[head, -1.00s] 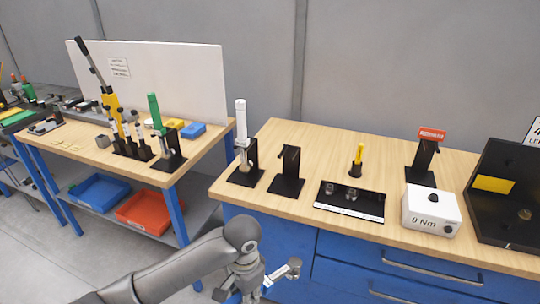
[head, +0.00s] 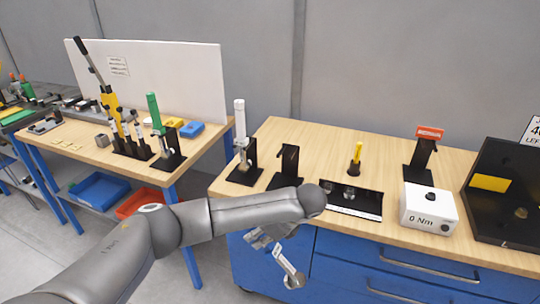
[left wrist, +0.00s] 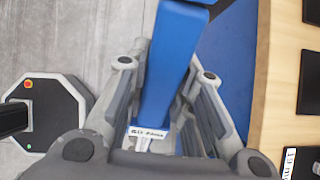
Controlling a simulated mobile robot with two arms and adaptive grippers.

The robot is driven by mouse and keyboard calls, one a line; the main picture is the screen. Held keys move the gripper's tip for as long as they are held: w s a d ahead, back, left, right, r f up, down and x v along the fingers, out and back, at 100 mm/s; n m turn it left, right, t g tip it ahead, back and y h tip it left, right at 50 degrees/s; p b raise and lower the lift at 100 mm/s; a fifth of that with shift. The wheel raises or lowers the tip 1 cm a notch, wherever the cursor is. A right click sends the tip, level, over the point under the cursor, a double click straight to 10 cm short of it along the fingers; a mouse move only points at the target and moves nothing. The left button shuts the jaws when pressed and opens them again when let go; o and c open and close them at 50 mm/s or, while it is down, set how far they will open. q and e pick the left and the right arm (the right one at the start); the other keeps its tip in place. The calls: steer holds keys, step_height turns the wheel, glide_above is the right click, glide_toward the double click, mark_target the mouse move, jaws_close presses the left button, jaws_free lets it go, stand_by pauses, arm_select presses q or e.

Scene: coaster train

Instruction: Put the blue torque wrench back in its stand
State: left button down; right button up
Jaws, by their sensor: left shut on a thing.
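My left gripper (head: 262,240) is shut on the blue torque wrench. In the left wrist view the blue handle (left wrist: 168,70) lies between the two fingers. In the head view the wrench's silver head (head: 291,276) points down and to the right, in front of the blue cabinet and below the worktop edge. My forearm hides part of the gripper and the blue handle there. An empty black stand (head: 288,163) is on the wooden worktop, above and behind my arm; its base is partly hidden by my arm. My right gripper is not in view.
A white wrench (head: 240,125) stands in the holder left of the empty stand. A dark tray (head: 365,205), a yellow-handled tool (head: 357,154), a red-topped stand (head: 420,162) and a white "0 Nm" box (head: 428,210) are to the right. A green wrench (head: 155,112) stands on the left bench.

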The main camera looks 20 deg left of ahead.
arm_select(q)
steer(key=w+a+r+m+t+h, duration=0.1)
steer(key=w+r+m+t+h, duration=0.2)
steer(key=w+r+m+t, duration=0.4)
steer(key=w+a+r+m+t+h, duration=0.1)
steer(key=w+r+m+t+h, duration=0.3)
steer(key=w+r+m+t, duration=0.4)
steer(key=w+m, duration=0.2)
steer(key=w, duration=0.4)
steer(key=shift+r+h+b, duration=0.25)
steer(key=shift+h+b, duration=0.05)
steer(key=shift+w+r, duration=0.1)
steer(key=shift+w+d+r+p, duration=0.1)
steer(key=shift+w+p, duration=0.05)
steer(key=shift+p, duration=0.6)
